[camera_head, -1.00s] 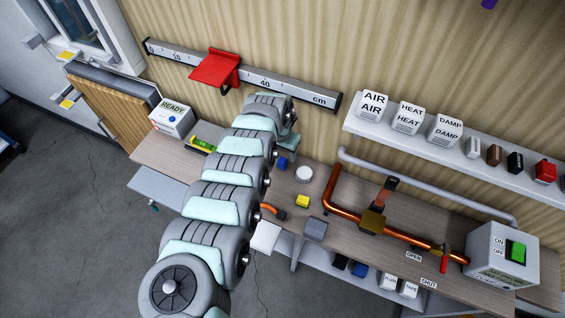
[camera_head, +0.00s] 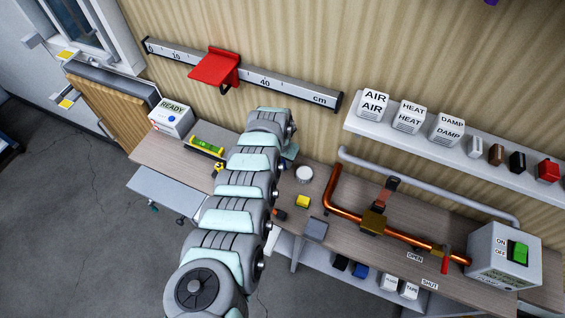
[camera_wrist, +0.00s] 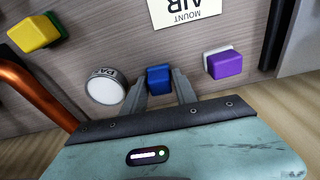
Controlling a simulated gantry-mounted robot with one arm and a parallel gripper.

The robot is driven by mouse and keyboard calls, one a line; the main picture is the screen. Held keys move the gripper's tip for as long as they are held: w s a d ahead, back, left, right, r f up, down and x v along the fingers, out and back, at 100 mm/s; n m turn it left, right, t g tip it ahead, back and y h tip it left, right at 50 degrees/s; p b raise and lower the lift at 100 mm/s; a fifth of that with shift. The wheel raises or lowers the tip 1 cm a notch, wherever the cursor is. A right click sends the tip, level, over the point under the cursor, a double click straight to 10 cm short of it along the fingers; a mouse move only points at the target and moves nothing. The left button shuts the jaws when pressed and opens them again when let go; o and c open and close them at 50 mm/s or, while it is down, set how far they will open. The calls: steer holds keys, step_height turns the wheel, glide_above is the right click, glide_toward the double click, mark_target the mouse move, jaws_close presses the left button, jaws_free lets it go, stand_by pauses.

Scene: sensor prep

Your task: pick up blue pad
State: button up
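The blue pad (camera_wrist: 159,80) is a small blue block on the wood-grain bench in the wrist view. My gripper (camera_wrist: 160,78) is at the pad, with one finger on its left side and one on its right. The fingers stand apart with the pad between them. I see no clear sign of a grip, and whether the fingertips touch the pad is hard to make out.
A round white cap (camera_wrist: 105,87) stands close to my left finger. A purple pad (camera_wrist: 226,65) on a white base is to the right. A yellow pad (camera_wrist: 33,32) is at the upper left, and a copper pipe (camera_wrist: 32,92) crosses the left edge. An AIR MOUNT label (camera_wrist: 185,10) lies beyond.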

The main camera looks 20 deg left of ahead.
jaws_close()
stand_by(0.3)
step_height(320, 180, up, 9)
steer(key=shift+a+p, duration=0.1)
steer(key=shift+p, duration=0.5)
steer(key=shift+r, duration=0.5)
steer(key=shift+c, duration=0.7)
jaws_free()
jaws_close()
